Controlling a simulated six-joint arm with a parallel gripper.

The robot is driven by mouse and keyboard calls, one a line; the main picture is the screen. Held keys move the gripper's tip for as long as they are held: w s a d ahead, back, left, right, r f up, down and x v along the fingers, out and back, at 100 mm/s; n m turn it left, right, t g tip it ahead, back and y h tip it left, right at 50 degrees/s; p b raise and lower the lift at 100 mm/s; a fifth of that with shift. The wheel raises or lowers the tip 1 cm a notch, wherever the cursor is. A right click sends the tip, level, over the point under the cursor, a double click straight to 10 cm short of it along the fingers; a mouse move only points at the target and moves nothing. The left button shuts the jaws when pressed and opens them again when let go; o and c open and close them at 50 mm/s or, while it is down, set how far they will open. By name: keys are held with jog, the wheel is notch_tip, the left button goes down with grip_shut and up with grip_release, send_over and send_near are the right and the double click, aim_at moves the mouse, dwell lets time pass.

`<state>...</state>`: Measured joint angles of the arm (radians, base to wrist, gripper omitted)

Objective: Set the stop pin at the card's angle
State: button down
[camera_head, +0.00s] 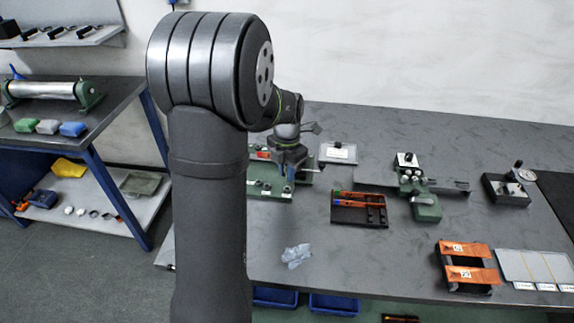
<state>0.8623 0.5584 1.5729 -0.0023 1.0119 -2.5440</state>
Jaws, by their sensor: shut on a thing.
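My gripper (289,164) is low over a green board (268,190) on the bench, partly behind my own arm. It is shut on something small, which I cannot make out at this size. Several small round metal parts stand on the board around the gripper. A white card (340,151) in a dark-edged holder lies just behind and right of the board. I cannot read it. The stop pin cannot be told apart from the other small parts here. A green and dark bench device (424,206) with a black knob and light round parts stands farther right.
A black tray (347,220) with orange-handled tools lies right of the board. Crumpled clear film (296,256) lies in front. A dial gauge stand (507,188), a rack with copper-coloured sheets (467,250) and a pale panel (535,266) are at right.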

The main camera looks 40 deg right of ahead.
jog(key=shift+f, duration=2.15)
dwell(2.4)
jog(key=c, duration=1.6)
grip_release()
jog(key=shift+c, duration=0.2)
jog(key=shift+r, duration=0.15)
jog(key=shift+r, duration=1.4)
jog(key=o, duration=0.6)
jog(key=shift+c, duration=0.2)
jog(key=shift+r, duration=0.15)
